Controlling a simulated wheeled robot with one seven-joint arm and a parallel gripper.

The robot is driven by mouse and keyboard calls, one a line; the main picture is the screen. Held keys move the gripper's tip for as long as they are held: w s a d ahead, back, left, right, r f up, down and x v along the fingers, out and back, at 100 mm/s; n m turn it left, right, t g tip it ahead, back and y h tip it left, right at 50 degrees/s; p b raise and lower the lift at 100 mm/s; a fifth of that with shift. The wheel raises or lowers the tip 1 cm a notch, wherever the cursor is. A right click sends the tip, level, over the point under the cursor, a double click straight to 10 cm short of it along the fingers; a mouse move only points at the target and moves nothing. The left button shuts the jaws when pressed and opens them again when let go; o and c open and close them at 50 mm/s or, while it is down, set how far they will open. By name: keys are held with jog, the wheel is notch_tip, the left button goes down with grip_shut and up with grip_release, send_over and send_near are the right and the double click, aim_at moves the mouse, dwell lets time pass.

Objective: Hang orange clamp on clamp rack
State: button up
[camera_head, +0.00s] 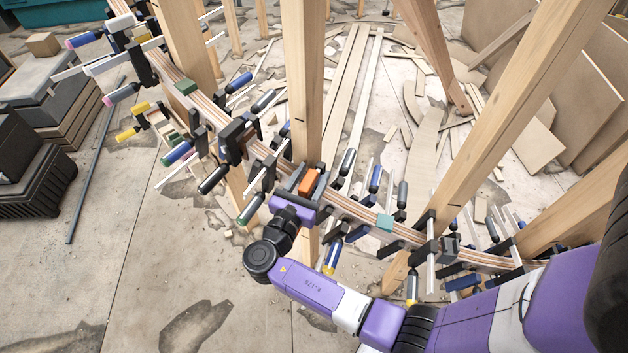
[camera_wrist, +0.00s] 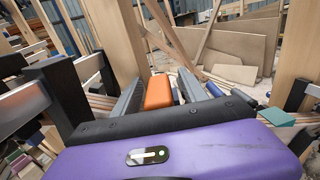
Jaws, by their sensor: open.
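An orange block-shaped piece (camera_head: 309,181), the only orange thing in view, sits at the curved laminated wooden stringer (camera_head: 350,207), beside an upright post. I cannot tell how much of a clamp lies below it. My gripper (camera_head: 308,177) is at the stringer with its fingers on either side of the orange piece. In the wrist view, the orange piece (camera_wrist: 158,92) shows between the two grey fingers of my gripper (camera_wrist: 162,88), which are open. A gap shows on the right finger's side; contact on the left is unclear. I cannot make out a clamp rack for certain.
Many clamps with dark, blue, green and yellow handles crowd the stringer on both sides. A wooden post (camera_head: 303,80) rises just behind my gripper. Wood scraps and boards (camera_head: 580,80) lie behind. Dark crates (camera_head: 35,175) stand at left. The concrete floor at front left is clear.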

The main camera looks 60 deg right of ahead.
jog(key=shift+d, duration=0.3)
jog(key=shift+c, duration=0.4)
grip_shut()
jog(key=shift+w+r, duration=0.1)
dwell(0.8)
